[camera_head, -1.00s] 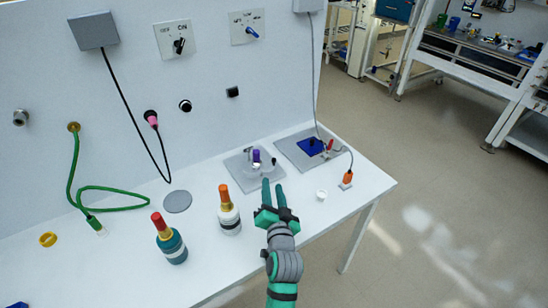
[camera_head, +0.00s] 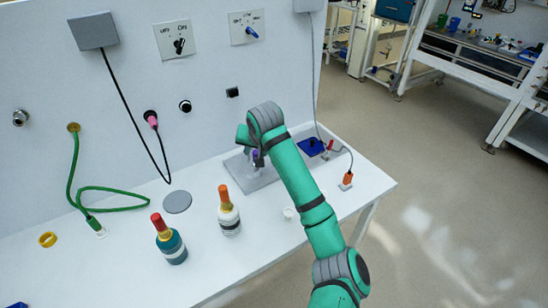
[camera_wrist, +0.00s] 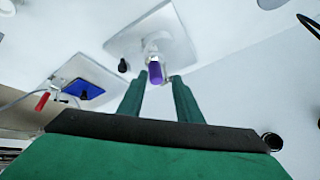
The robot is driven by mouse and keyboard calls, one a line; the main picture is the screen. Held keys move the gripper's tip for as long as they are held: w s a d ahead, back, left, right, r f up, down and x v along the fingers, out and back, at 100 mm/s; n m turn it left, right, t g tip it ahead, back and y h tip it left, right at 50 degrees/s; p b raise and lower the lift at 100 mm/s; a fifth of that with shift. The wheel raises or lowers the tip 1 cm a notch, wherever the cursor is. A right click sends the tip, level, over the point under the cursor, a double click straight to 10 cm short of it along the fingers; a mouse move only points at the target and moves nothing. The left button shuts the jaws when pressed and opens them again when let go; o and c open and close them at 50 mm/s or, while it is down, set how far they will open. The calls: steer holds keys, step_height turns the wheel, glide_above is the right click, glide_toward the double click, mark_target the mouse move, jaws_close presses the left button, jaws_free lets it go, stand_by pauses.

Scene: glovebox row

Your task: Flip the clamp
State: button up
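The clamp appears to be the small upright fixture with a purple handle (camera_head: 255,154) on a grey plate (camera_head: 263,181) on the bench. In the wrist view the purple handle (camera_wrist: 155,73) stands on a pale base, with the plate (camera_wrist: 120,42) around it. My gripper (camera_wrist: 157,78) is open, and its two green fingers point at the purple handle, one tip on either side of it in the picture. I cannot tell whether they touch it. In the head view my arm hides most of the gripper and part of the fixture.
A second plate to the right bears a blue pad (camera_head: 311,147) and a red-handled part (camera_head: 330,145) by a cable. Two bottles (camera_head: 229,213) (camera_head: 171,242) stand to the left. A panel wall rises behind.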

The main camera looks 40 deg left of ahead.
steer(key=w+d+r+h, duration=0.2)
steer(key=d+r+h, duration=0.1)
steer(key=d+r, duration=0.15)
steer(key=shift+m, duration=0.5)
steer(key=x, duration=1)
steer(key=shift+w+d+f, duration=0.15)
steer(key=shift+w+d, duration=0.1)
steer(key=shift+c, duration=0.6)
steer(key=shift+a, duration=0.1)
steer(key=c, duration=0.5)
steer(key=shift+h, duration=0.3)
jaws_close()
